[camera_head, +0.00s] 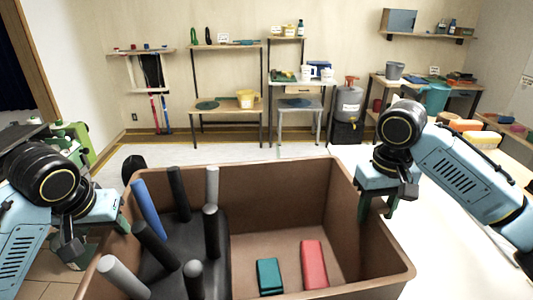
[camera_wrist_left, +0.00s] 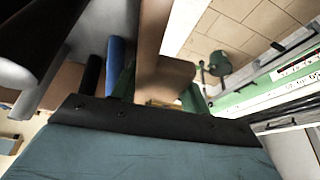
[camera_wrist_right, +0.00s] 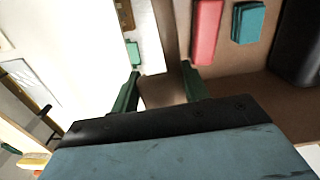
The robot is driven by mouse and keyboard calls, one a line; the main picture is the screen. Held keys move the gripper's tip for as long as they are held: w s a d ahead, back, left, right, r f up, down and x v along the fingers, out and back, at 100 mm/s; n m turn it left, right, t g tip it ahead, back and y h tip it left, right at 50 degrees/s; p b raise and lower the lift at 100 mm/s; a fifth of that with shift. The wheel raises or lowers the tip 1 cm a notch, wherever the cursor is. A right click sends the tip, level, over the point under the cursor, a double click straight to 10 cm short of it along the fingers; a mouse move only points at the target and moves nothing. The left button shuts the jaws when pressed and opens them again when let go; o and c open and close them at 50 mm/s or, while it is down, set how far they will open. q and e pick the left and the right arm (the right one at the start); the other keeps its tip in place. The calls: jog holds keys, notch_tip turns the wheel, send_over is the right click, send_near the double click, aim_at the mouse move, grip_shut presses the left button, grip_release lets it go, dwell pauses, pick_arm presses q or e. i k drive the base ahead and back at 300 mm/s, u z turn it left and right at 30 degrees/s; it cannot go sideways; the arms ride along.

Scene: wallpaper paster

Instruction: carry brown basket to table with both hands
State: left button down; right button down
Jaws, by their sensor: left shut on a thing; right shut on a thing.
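The brown basket (camera_head: 290,175) is a large open box in front of me in the head view. Inside it are a dark holder with several upright black, grey and blue rods (camera_head: 147,208), a teal block (camera_head: 269,276) and a red block (camera_head: 314,264). My left gripper (camera_head: 122,222) is shut on the basket's left wall; the wall also runs between its fingers in the left wrist view (camera_wrist_left: 160,75). My right gripper (camera_head: 375,208) is shut on the right wall, which shows between its green fingers in the right wrist view (camera_wrist_right: 163,85). The basket's underside is hidden.
Along the back wall stand a wooden shelf table (camera_head: 225,114) with a yellow tub, a smaller table (camera_head: 300,104) and a grey barrel (camera_head: 348,102). Desks with containers stand at the right. A green object (camera_head: 78,140) is at the left. Floor beyond the basket looks clear.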

aim_at(411, 218)
jog(key=i, duration=2.55)
jog(key=z, duration=3.15)
jog(key=i, duration=0.5)
